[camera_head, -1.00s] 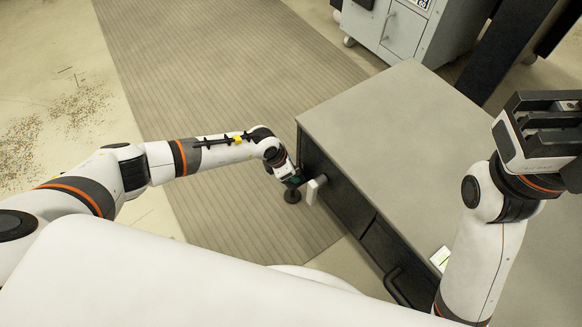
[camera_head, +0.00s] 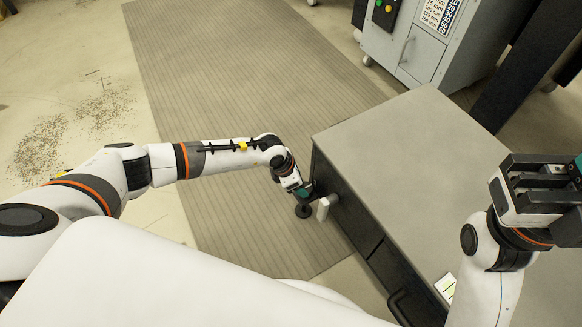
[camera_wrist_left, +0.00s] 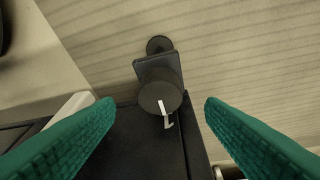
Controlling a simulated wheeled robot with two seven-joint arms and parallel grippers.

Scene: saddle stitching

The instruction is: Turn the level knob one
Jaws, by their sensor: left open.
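A dark round knob (camera_wrist_left: 155,96) with a white pointer mark shows in the left wrist view, on a dark bracket at the edge of the black cabinet side (camera_wrist_left: 135,145). My left gripper (camera_wrist_left: 159,106) is open. Its two green ribbed fingertips stand to either side of the knob, with clear gaps. In the head view my left gripper (camera_head: 302,190) is at the near left end of the grey-topped cabinet (camera_head: 400,150), and it hides most of the knob there. My right gripper (camera_head: 545,185) is above the cabinet's right side; its jaw gap is unclear.
A white block (camera_head: 326,207) sticks out of the cabinet front beside my left gripper. A black handle (camera_head: 398,308) and a small white card (camera_head: 446,287) are further right. A grey machine cabinet (camera_head: 408,45) stands behind. A ribbed mat (camera_head: 240,80) covers open floor.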

